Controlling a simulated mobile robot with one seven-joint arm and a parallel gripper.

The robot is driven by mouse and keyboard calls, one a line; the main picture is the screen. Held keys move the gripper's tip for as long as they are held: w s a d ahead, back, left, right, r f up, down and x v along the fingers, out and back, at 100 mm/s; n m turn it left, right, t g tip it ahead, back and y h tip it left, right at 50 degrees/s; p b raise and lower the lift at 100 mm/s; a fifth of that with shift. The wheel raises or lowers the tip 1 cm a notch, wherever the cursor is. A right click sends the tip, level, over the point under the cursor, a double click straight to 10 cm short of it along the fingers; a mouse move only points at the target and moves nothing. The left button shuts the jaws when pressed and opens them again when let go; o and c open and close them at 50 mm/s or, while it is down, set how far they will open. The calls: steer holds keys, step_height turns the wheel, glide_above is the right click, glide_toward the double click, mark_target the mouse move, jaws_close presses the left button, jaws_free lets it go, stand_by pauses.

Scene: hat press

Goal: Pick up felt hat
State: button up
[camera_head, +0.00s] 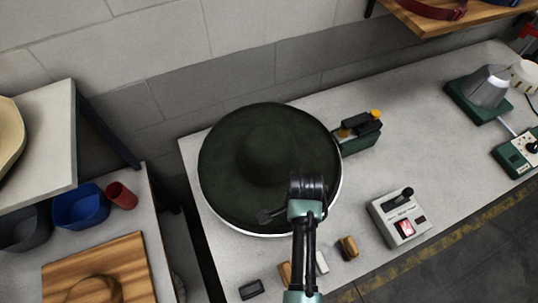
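A wide, round, dark green piece with a low raised middle (240,150) lies on the grey table. It looks like the felt hat, brim spread flat, on a round base with a pale rim (248,235). A beige rounded thing (8,135) is cut off at the left edge; I cannot tell if it is also a hat. My arm reaches up from the bottom of the view. My gripper (268,215) is over the near right part of the dark green piece. Its fingers are mostly hidden, and I cannot tell if it touches the piece.
A green box with a yellow knob (360,133) stands right of the round base. A grey control box (400,217) and small blocks (348,247) are near the front edge. Blue (80,206) and red (121,195) cups stand at left. The table's right-middle is clear.

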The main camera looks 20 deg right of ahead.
jaws_close()
stand_by(1.3)
